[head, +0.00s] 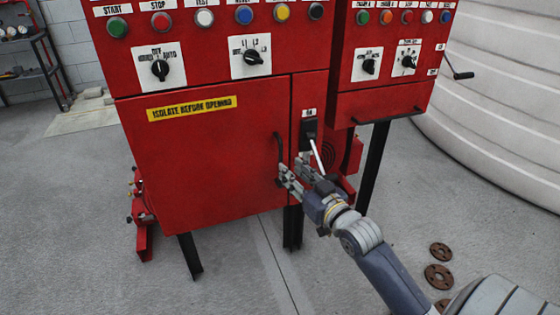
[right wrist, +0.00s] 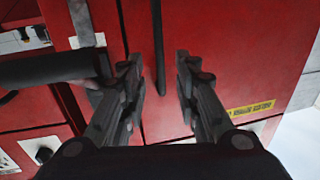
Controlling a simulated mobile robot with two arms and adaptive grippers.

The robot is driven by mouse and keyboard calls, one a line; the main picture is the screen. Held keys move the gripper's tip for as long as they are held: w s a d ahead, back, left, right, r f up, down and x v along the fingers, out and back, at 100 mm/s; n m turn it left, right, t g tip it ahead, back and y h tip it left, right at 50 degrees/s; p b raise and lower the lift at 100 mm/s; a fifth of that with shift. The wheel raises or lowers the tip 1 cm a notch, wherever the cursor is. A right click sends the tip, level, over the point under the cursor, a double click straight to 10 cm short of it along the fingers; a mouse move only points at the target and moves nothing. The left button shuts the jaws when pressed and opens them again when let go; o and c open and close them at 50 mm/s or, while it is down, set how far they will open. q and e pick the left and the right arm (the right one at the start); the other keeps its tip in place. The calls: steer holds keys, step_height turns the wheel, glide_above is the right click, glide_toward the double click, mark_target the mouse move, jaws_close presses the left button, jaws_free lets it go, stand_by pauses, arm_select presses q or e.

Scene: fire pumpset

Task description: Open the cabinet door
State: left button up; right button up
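The red cabinet door (head: 205,165) looks closed, flush with the cabinet front, with a yellow "isolate before opening" label (head: 192,108). A dark upright bar handle (head: 278,152) is near the door's right edge. My right gripper (head: 290,178) is at the handle's lower part. In the right wrist view the handle (right wrist: 158,45) runs down between the two spread fingers of the right gripper (right wrist: 158,72), with a gap on either side. How deep it sits between the fingertips is hard to tell. My left gripper is not in view.
Just right of the door is a black switch (head: 309,133) with a pale lever (head: 317,155), close to my right gripper. A second red panel (head: 385,95) stands at the right, with a dark bar below it. Round brown discs (head: 438,276) lie on the floor.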

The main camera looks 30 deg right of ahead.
mark_target(281, 161)
steer(key=w, duration=0.6)
steer(key=shift+w+d+b, duration=0.15)
steer(key=shift+w+b, duration=0.15)
steer(key=shift+w, duration=0.1)
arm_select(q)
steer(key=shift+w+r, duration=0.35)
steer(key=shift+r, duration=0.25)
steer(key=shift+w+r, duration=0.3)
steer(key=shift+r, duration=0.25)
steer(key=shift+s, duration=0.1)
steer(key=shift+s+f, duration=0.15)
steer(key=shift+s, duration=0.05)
arm_select(e)
jaws_close()
